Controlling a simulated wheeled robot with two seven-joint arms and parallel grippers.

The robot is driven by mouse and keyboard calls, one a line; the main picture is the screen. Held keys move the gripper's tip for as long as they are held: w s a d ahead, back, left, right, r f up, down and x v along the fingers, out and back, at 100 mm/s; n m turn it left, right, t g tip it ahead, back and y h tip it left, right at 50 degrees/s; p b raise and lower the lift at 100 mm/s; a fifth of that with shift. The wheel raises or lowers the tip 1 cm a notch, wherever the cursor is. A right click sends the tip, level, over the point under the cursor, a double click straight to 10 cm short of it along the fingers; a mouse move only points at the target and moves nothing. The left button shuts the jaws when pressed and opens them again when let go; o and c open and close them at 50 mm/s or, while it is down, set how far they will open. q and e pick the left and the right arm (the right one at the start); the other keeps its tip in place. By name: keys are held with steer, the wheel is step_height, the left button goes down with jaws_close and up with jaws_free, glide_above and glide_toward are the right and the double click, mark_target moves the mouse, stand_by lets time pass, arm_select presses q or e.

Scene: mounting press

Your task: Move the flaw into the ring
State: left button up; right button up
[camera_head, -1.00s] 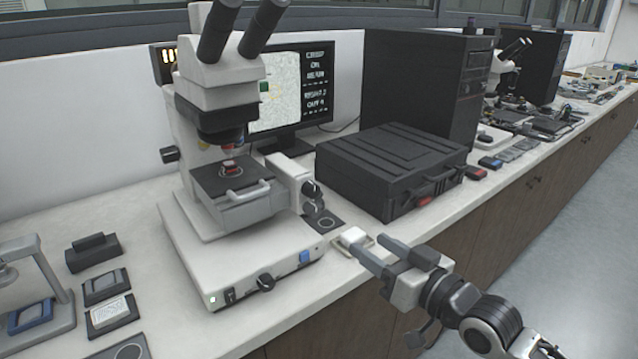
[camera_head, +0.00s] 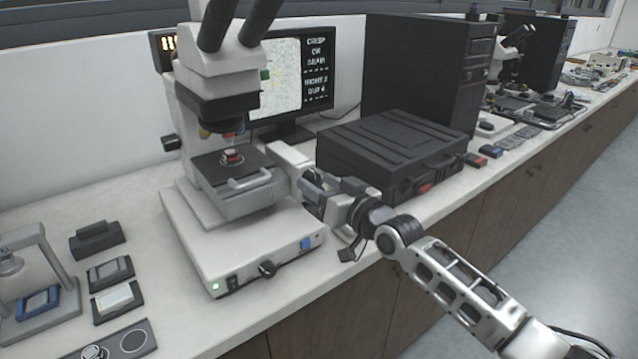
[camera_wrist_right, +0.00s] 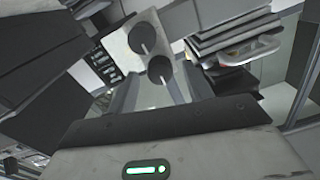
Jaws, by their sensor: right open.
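The microscope (camera_head: 222,75) stands on the bench with a small red and dark specimen (camera_head: 232,157) on its stage (camera_head: 215,170). The monitor (camera_head: 290,85) behind it shows a pale speckled picture with a green square and lines of text. The flaw and the ring are too small to make out there. My right gripper (camera_head: 312,186) is open at the right side of the stage, by the stage knobs. In the right wrist view, two dark round knobs (camera_wrist_right: 151,53) lie ahead of the open fingers (camera_wrist_right: 152,88); contact cannot be told. My left gripper is out of view.
A black case (camera_head: 390,150) stands just right of my right gripper, with a dark computer tower (camera_head: 415,80) behind. A small press stand (camera_head: 40,270), sample holders (camera_head: 115,298) and a dark tray (camera_head: 120,343) sit at left.

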steer(key=shift+w+a, duration=0.3)
steer(key=shift+w, duration=0.05)
steer(key=c, duration=1)
steer(key=shift+f+m+b, duration=0.2)
steer(key=shift+m+b, duration=0.4)
steer(key=shift+m, duration=0.2)
steer(key=shift+r+m, duration=0.2)
steer(key=shift+m, duration=1)
steer(key=o, duration=1)
steer(key=shift+d, duration=0.1)
steer(key=v, duration=1.6)
steer(key=shift+b, duration=0.4)
steer(key=shift+f, duration=0.1)
